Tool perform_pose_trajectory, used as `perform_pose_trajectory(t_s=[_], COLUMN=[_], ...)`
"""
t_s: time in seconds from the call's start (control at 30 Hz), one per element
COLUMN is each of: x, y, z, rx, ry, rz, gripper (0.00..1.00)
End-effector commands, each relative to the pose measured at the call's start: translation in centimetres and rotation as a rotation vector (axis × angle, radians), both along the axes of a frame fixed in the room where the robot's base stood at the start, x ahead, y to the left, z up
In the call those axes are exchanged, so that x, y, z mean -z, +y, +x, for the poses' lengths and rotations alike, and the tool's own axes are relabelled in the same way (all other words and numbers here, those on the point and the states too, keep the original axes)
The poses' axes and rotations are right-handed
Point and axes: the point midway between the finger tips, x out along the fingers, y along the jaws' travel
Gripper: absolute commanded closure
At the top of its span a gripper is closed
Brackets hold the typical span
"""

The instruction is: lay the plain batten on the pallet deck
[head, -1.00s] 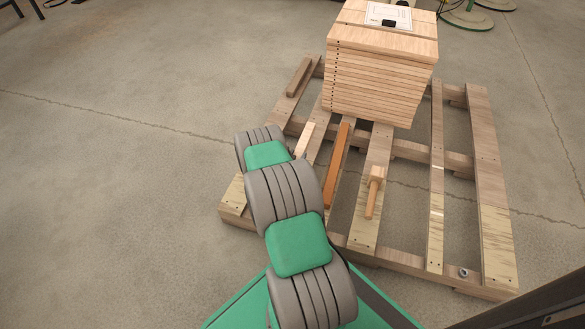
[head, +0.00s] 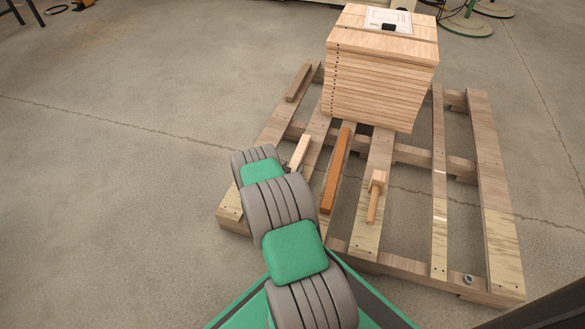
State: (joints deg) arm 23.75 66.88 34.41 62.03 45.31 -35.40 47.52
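The pallet (head: 440,215) lies on the floor, with spaced wooden deck boards. A short pale plain batten (head: 301,150) shows just beyond the end of my arm, over the pallet's left boards. I cannot tell whether it touches the deck. Only a small dark part of my gripper (head: 287,169) seems to show at the batten's near end. The wrist hides the rest, so its fingers and any hold on the batten cannot be made out.
A darker batten (head: 298,82) lies at the far left. A metal nut (head: 468,279) lies near the front right.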

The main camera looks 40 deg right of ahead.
Motion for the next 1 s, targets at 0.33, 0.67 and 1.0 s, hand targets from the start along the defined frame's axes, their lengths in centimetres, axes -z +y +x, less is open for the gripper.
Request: perform_pose_trajectory(t_s=[0.33,0.67,1.0], x=[-0.6,-3.9,-5.1], y=[0.2,6.7,9.9], z=[-0.1,-3.2,-5.1], rx=[-0.001,-0.007,0.001], ry=[0.000,0.004,0.000], rz=[0.000,0.000,0.000], gripper=[0.42,0.42,0.42])
